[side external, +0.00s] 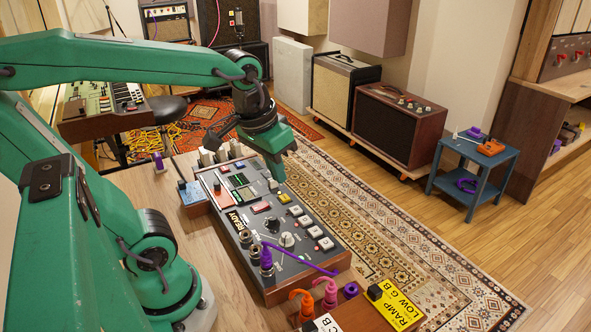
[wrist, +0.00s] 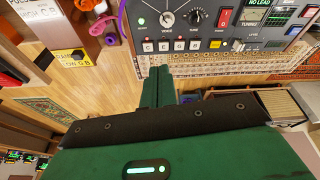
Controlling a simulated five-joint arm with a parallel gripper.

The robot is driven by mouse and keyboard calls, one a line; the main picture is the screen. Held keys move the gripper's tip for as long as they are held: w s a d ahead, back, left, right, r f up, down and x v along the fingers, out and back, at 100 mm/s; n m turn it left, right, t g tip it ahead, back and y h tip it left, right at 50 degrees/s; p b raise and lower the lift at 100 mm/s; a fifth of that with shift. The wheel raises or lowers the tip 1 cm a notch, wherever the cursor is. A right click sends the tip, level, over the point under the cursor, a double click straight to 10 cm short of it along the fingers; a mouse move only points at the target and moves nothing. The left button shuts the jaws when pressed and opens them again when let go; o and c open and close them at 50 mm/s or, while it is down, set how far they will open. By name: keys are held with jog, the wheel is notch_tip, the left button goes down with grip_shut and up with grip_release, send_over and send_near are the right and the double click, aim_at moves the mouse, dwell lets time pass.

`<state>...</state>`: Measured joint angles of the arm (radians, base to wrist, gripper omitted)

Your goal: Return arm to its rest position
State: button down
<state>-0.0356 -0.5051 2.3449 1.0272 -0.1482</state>
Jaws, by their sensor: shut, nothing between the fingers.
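My green arm reaches across from the left in the side external view. My gripper (side external: 277,172) is shut and empty, pointing down above the far edge of the control panel (side external: 308,258), a dark-faced unit with buttons, knobs and jacks in a wooden case. I cannot tell the exact gap between fingertips and panel. Nothing is held.
A purple cable (side external: 300,258) runs from the panel's jacks across its face. Orange (side external: 303,300) and pink (side external: 327,290) plugs stand near a yellow-labelled block (side external: 396,305) at the front. A blue block (side external: 191,193) sits beside the panel. Amplifiers (side external: 395,125) stand farther back; the patterned rug (side external: 400,240) is open floor.

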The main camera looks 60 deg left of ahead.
jog(key=shift+s+d+r+m+t, duration=0.1)
jog(key=shift+s+d+m+t, duration=0.15)
jog(key=shift+s+m+t, duration=0.4)
jog(key=shift+s+d+r+m+t, duration=0.1)
jog(key=shift+s+d+m+t, duration=0.1)
jog(key=shift+s+m+t, duration=0.4)
